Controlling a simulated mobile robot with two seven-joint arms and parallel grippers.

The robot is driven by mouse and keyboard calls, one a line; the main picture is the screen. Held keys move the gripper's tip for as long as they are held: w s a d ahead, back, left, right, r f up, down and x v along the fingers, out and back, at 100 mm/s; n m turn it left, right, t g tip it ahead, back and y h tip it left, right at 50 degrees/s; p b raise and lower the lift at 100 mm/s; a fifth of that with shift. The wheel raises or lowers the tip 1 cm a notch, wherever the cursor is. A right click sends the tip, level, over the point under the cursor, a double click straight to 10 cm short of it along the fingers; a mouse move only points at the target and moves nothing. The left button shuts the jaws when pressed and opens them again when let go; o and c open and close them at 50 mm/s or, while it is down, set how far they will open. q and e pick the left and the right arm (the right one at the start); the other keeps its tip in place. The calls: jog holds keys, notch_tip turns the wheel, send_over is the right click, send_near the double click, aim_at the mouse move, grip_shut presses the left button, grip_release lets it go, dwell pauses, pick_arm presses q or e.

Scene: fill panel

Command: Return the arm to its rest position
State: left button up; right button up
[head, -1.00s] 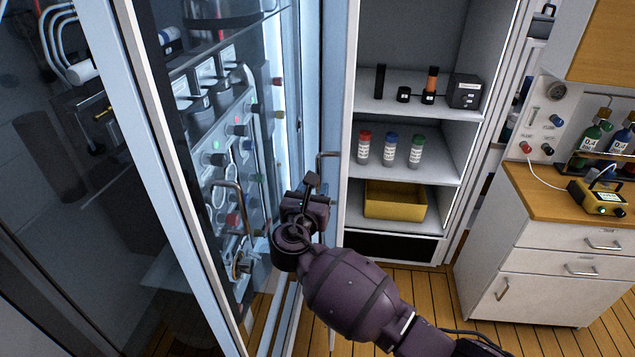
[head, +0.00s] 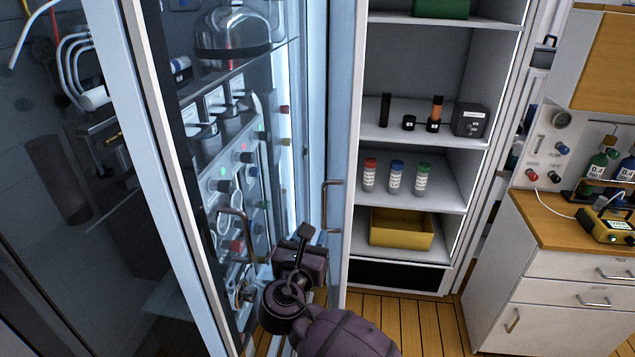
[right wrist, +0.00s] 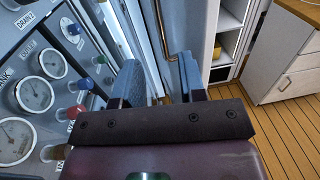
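My right arm comes in from the bottom of the head view. Its gripper (head: 304,234) is in front of the opening of the glass-fronted cabinet, beside the valve panel (head: 232,200). In the right wrist view the gripper's two fingers (right wrist: 160,82) stand apart with an empty gap between them. Nothing is held. The panel's gauges and coloured knobs (right wrist: 75,112) are close on the left of that view. My left arm and gripper are not in view.
A blue-framed door edge with a handle (head: 326,205) is close behind the gripper. Open shelves hold capped bottles (head: 396,178) and a yellow bin (head: 401,228). A wooden-topped counter (head: 560,225) stands at right. Wooden floor (head: 415,320) is clear between.

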jog(key=s+d+f+m+g+y, duration=0.1)
jog(key=s+d+f+m+y, duration=0.15)
jog(key=d+m, duration=0.45)
jog(key=s+d+f+m+y, duration=0.2)
jog(key=d+f+m+y, duration=0.15)
jog(key=m, duration=0.75)
jog(key=s+d+f+m+g+y, duration=0.1)
jog(key=s+d+f+m+y, duration=0.25)
jog(key=m, duration=0.65)
jog(key=s+d+f+m+g+h, duration=0.3)
jog(key=s+d+f+m+h, duration=0.1)
jog(key=s+d+f, duration=1)
jog(key=s+d+h, duration=0.1)
jog(key=s+d, duration=0.2)
jog(key=s, duration=0.1)
jog(key=shift+s+g+b, duration=0.35)
jog(key=shift+g+b, duration=0.05)
